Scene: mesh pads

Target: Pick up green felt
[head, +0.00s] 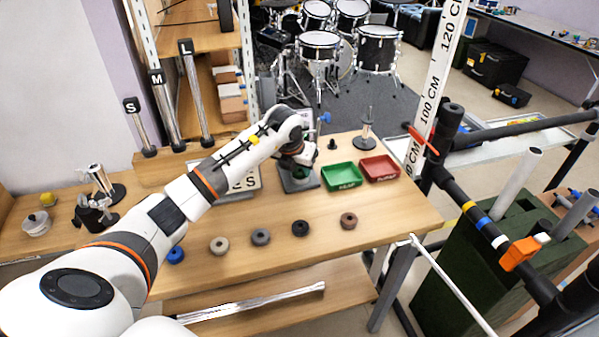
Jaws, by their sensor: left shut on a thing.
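My left gripper (300,172) is over the back middle of the wooden table, just left of the green tray, above a small grey stand (297,184). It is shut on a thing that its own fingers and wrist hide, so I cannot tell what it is. I see no clear piece of green felt. On the table lie round pads: blue (175,255), tan (219,245), grey (260,237), black (300,228) and brown (348,220). My right gripper is not in view.
A green tray (342,187) and a red tray (392,177) lie at the table's back right. A metal stand (366,143) rises behind them. Posts marked S, M and L stand at the back left. The table's (270,275) front strip is clear.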

